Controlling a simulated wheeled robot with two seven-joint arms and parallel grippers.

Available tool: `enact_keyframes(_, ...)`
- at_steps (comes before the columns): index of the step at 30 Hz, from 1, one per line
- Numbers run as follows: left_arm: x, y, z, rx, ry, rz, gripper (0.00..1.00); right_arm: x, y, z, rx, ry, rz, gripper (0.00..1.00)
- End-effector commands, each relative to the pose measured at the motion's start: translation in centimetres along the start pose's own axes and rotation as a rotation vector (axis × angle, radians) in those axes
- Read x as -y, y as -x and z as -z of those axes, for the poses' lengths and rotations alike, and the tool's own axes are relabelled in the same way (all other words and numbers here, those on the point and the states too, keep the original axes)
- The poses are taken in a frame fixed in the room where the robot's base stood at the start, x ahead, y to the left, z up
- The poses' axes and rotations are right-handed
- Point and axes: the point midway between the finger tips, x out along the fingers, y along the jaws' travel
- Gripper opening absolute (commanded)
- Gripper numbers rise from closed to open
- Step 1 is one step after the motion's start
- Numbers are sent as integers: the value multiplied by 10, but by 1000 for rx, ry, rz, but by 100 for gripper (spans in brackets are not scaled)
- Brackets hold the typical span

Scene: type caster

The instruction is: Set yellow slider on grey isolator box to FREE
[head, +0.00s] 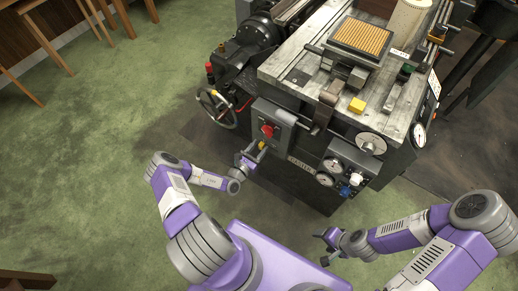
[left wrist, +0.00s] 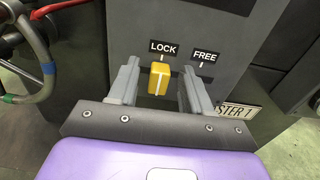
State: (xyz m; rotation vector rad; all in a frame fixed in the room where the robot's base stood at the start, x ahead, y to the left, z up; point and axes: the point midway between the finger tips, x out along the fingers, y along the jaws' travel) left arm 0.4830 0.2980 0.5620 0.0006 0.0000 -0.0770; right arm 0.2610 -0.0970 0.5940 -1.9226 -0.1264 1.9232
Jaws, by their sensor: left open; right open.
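The grey isolator box (head: 273,124) is on the machine's front, with a red knob (head: 268,130) on its face in the head view. In the left wrist view the yellow slider (left wrist: 158,78) stands under the LOCK label (left wrist: 163,47), at the left end of its slot. The FREE label (left wrist: 205,56) is to its right. My left gripper (left wrist: 155,85) is open, with one finger on each side of the slider and a gap on the right. It also shows at the box in the head view (head: 256,152). My right gripper (head: 325,245) is open and empty, away from the machine.
The type caster (head: 310,87) fills the upper right. Gauges (head: 333,165) and a blue knob (head: 345,190) sit right of the box. A handwheel (head: 216,107) is to its left. Green floor (head: 110,110) is clear at left.

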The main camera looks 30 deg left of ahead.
Motion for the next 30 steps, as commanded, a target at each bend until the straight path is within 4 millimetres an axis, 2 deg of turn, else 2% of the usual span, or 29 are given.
enact_keyframes(9, 0, -5, -1, 0, 0, 1, 49, 0, -1, 0, 0, 0, 0, 69)
enact_keyframes(11, 0, -4, -1, 0, 0, 1, 41, 0, -1, 0, 0, 0, 0, 69)
enact_keyframes(19, 0, -4, -1, 0, 0, 1, 0, 0, -1, 0, 0, 0, 0, 69)
enact_keyframes(27, 0, -4, -1, 0, 1, 0, 0, 0, 0, 0, 0, 0, 0, 69)
enact_keyframes(30, -1, 1, -2, -1, 2, -14, 0, 2, 6, 0, 0, 0, 0, 69)
